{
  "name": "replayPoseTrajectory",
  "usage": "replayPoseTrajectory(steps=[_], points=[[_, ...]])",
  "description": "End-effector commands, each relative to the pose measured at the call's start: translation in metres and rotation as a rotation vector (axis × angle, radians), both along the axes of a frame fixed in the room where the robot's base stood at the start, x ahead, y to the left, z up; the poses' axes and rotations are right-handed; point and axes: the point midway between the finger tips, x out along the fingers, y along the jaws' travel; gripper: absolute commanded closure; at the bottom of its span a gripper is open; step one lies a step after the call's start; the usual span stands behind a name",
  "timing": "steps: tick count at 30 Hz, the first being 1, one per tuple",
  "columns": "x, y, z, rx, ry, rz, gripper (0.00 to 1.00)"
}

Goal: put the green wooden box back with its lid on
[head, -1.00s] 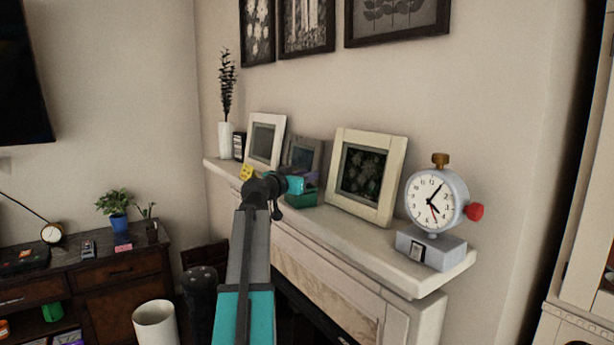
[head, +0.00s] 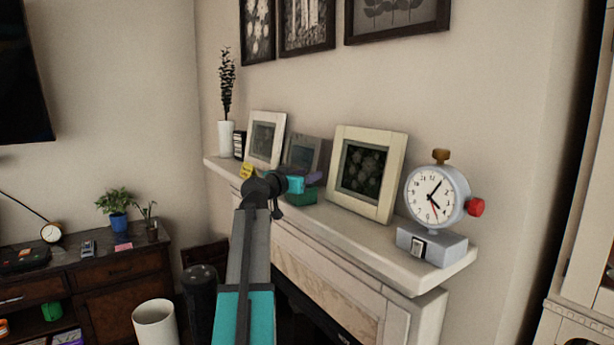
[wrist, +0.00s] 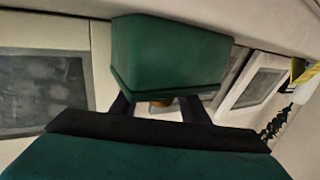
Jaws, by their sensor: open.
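The green wooden box (head: 302,197) sits on the mantel shelf, just beyond and below my gripper (head: 302,184), which partly hides it. In the wrist view, which looks upside down, the box (wrist: 170,50) is close ahead, with a rim along its lower edge. My gripper (wrist: 158,105) is open, its two dark fingers reaching to that rim, their tips partly hidden. I cannot tell whether they touch the box. A small brownish thing (wrist: 161,103) shows between the fingers. A purple patch (head: 314,178) shows beside the gripper in the head view. I cannot make out a separate lid.
A cream picture frame (head: 366,174) and a large clock (head: 436,206) stand to the right on the mantel (head: 360,249). A grey frame (head: 303,154), a white frame (head: 265,139), a yellow item (head: 246,171) and a white vase (head: 226,138) stand to the left.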

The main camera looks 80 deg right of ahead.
Motion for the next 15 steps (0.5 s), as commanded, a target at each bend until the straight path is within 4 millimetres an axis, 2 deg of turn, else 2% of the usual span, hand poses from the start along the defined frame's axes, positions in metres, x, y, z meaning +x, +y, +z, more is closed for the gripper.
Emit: replayPoseTrajectory(steps=[11,15], points=[[0.000,0.001,0.008,0.000,0.000,0.000,0.59],[0.007,0.017,0.005,-0.001,-0.001,0.001,0.59]])
